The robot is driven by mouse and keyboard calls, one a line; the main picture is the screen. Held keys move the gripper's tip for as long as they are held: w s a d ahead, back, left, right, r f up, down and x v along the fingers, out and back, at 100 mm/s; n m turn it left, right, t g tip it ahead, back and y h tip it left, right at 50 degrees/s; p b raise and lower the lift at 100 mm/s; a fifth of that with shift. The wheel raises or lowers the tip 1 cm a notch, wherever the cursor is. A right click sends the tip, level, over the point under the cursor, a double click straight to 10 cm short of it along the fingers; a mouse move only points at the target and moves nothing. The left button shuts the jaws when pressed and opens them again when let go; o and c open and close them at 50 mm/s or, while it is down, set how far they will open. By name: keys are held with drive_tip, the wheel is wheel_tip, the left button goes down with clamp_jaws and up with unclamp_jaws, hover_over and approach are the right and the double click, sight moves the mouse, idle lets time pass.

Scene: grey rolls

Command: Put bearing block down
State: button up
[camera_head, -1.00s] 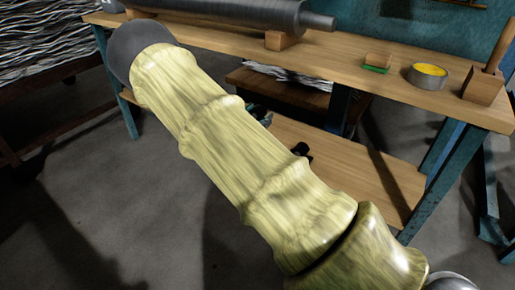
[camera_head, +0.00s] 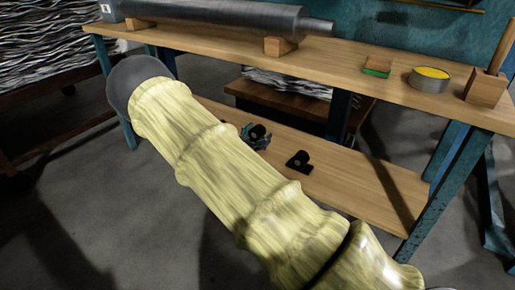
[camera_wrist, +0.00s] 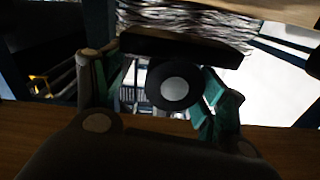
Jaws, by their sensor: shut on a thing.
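My gripper (camera_head: 256,137) is over the bench's lower wooden shelf (camera_head: 345,178), partly hidden behind my pale yellow-green arm. It is shut on a black bearing block (camera_wrist: 172,85). In the wrist view the block shows a round dark ring with a pale centre, between the two teal fingers. In the head view the held block (camera_head: 258,131) is a small dark shape at the gripper. A second black block (camera_head: 299,161) stands on the lower shelf to the right. Whether the held block touches the shelf I cannot tell.
The lower shelf is clear to the right. A teal bench leg (camera_head: 436,190) stands there.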

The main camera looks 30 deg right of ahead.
drive_tip(key=shift+f+b, duration=0.8)
drive_tip(key=shift+f, duration=1.35)
drive_tip(key=shift+f, duration=0.1)
drive_tip(key=o, duration=1.4)
drive_tip(key=shift+o, duration=0.2)
drive_tip(key=shift+f+b, duration=0.25)
drive_tip(key=shift+b, duration=0.15)
